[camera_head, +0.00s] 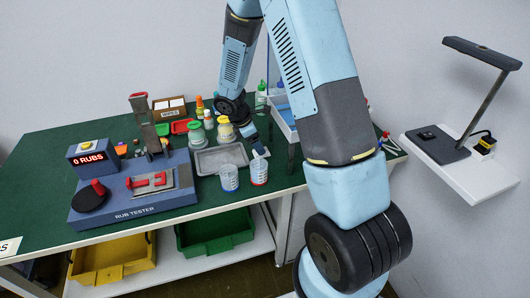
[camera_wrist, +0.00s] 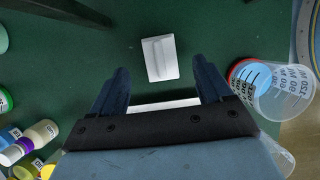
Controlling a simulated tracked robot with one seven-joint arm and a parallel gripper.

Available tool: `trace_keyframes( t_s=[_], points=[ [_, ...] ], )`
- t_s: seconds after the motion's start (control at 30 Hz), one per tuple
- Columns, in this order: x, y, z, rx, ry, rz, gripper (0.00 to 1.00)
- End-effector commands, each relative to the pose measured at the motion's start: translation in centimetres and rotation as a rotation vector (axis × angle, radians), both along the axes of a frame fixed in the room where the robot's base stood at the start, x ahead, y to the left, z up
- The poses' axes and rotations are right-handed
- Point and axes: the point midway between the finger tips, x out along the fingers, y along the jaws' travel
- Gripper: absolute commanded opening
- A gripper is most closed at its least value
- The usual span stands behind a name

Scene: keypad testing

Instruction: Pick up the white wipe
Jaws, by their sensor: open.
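A small white rectangular piece with a raised fold, which looks like the white wipe (camera_wrist: 160,58), lies flat on the green table in the wrist view. My gripper (camera_wrist: 162,84) is open above the table, and the wipe is just beyond its fingertips, roughly centred between them. A second white strip (camera_wrist: 163,105) shows between the fingers, mostly hidden by the gripper body; I cannot tell what it is. In the head view my gripper (camera_head: 260,148) is low over the table beside the cups, with a bit of white showing by it.
A cup with red markings (camera_head: 259,172) stands close to my gripper, beside a blue-marked cup (camera_head: 229,177). A grey tray (camera_head: 208,166), several bottles and a box labelled WIPES (camera_head: 168,110) stand nearby. The rub tester (camera_head: 130,200) is at the left.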

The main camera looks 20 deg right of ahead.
Motion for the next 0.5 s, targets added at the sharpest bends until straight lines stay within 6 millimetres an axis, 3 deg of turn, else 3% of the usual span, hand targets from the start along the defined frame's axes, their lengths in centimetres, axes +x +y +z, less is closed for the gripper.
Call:
trace_keyframes(
  t_s=[0.23, 0.5],
  points=[
    [0.0, -1.1, -3.1, -0.001, 0.001, -0.001, 0.79],
    [0.1, -1.3, -3.5, 0.000, -0.002, -0.001, 0.79]
  ],
)
